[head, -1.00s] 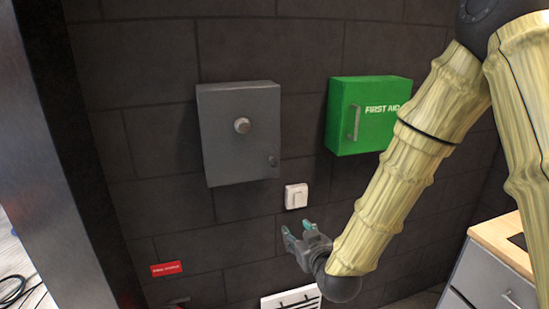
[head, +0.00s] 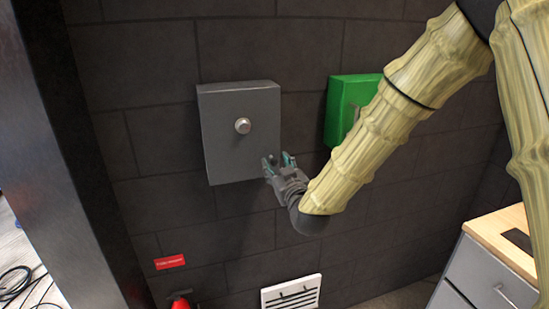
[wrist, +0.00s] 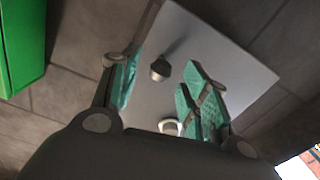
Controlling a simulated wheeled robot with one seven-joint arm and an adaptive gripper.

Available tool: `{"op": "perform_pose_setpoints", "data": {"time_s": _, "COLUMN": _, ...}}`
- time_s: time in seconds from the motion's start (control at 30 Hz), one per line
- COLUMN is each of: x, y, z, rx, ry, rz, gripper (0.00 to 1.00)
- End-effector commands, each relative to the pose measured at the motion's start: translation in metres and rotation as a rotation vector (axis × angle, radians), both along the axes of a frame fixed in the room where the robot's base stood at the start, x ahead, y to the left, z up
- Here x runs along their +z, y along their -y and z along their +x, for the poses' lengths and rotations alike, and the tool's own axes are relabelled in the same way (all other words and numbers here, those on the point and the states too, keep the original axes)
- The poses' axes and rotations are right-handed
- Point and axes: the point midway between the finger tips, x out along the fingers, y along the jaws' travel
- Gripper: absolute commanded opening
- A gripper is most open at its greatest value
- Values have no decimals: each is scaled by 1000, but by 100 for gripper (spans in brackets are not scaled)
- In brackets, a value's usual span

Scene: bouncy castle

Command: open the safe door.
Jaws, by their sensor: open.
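The safe is a grey box (head: 222,135) fixed to the dark block wall, and its door looks shut. A round silver dial (head: 243,125) sits near the middle of its door; it also shows low in the wrist view (wrist: 170,127). A small dark knob (wrist: 160,69) stands out from the door near one edge. In the head view my gripper largely hides this knob. My gripper (head: 278,159) is open and empty at the safe's lower right corner. In the wrist view the knob appears between the teal-padded fingers (wrist: 160,78); I cannot tell whether they touch it.
A green first aid cabinet (head: 340,110) hangs right of the safe, partly behind my arm. A red sign (head: 170,262), a red extinguisher (head: 180,303) and a white vent (head: 291,292) are below. A wood-topped counter (head: 505,240) stands at the right.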

Motion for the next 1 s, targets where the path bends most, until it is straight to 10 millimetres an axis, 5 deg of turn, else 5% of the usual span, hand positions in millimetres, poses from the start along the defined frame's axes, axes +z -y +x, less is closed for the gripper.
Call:
{"op": "perform_pose_setpoints", "data": {"time_s": 0.23, "x": 1, "y": -8, "z": 24, "rx": 0, "ry": 0, "rz": 0, "gripper": 46}}
{"op": "perform_pose_setpoints", "data": {"time_s": 0.63, "x": 0, "y": -9, "z": 29, "rx": 0, "ry": -1, "rz": 0, "gripper": 46}}
{"op": "perform_pose_setpoints", "data": {"time_s": 0.87, "x": 0, "y": -9, "z": 29, "rx": 0, "ry": 0, "rz": 0, "gripper": 4}}
{"op": "perform_pose_setpoints", "data": {"time_s": 1.0, "x": 0, "y": -9, "z": 29, "rx": 0, "ry": 0, "rz": 0, "gripper": 0}}
